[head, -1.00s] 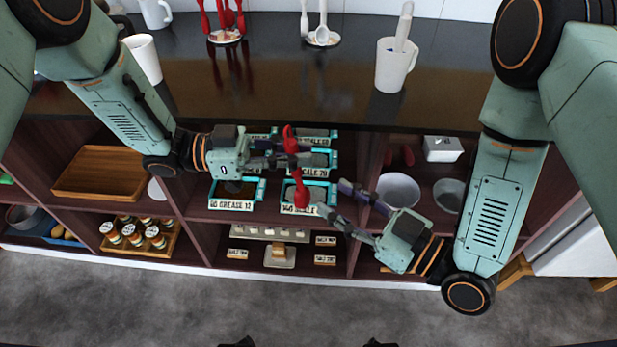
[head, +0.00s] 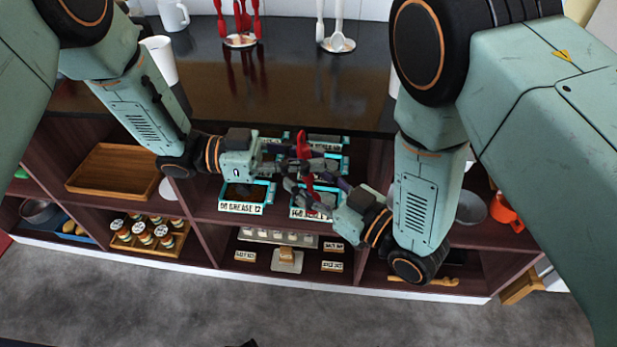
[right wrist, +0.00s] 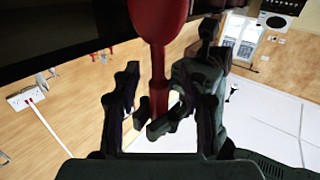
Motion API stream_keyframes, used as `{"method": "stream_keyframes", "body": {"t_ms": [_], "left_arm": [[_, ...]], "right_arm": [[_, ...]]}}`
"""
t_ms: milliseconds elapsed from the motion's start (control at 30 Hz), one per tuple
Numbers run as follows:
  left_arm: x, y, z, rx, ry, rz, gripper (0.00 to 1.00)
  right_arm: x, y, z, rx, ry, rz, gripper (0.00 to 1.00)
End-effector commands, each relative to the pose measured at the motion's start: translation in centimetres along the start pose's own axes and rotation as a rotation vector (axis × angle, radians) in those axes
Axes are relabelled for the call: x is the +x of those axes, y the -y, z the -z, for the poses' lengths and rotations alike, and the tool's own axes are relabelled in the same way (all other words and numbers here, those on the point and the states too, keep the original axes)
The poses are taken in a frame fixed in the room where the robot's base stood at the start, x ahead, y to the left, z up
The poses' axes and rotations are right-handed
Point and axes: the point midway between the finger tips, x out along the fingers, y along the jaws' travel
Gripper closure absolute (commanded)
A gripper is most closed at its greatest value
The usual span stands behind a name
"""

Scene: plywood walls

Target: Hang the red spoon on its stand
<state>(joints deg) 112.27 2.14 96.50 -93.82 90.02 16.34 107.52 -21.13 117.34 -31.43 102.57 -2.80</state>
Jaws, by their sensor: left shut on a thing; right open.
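The red spoon (head: 303,147) is held in front of the cabinet shelves, below the counter edge. My left gripper (head: 284,162) is shut on it, coming from the left. My right gripper (head: 305,192) is open around the spoon's lower part. In the right wrist view the spoon (right wrist: 160,20) stands between the spread fingers of the right gripper (right wrist: 160,110); whether they touch it I cannot tell. A stand with red utensils (head: 241,41) is at the back of the counter, and a stand with white utensils (head: 338,43) is to its right.
A white cup (head: 160,58) and a white mug (head: 173,14) stand on the dark counter (head: 290,90) at left. Labelled trays (head: 243,208) sit on the shelf below the spoon. A wooden tray (head: 110,170) and spice jars (head: 145,233) are further left. The counter's middle is clear.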

Motion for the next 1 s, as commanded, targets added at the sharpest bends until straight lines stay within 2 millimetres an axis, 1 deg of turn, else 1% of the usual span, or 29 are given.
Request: {"method": "stream_keyframes", "body": {"t_ms": [167, 667, 833, 867, 1000], "left_arm": [[0.01, 0.00, 0.01, 0.000, 0.000, 0.000, 1.00], [0.01, 0.02, 0.01, 0.000, 0.000, 0.000, 1.00], [0.00, 0.04, 0.02, 0.001, 0.000, 0.001, 1.00], [0.00, 0.04, 0.02, 0.001, 0.000, 0.001, 0.84], [0.00, 0.04, 0.02, 0.001, 0.000, 0.001, 0.72]], "right_arm": [[-0.01, 0.00, 0.01, 0.000, 0.000, 0.000, 0.57], [-0.04, 0.03, 0.00, 0.000, 0.000, 0.001, 1.00], [-0.04, 0.06, 0.00, 0.000, 0.000, 0.002, 1.00], [-0.04, 0.05, 0.01, 0.000, 0.000, 0.002, 1.00], [-0.04, 0.05, 0.01, 0.000, 0.000, 0.002, 1.00]]}}
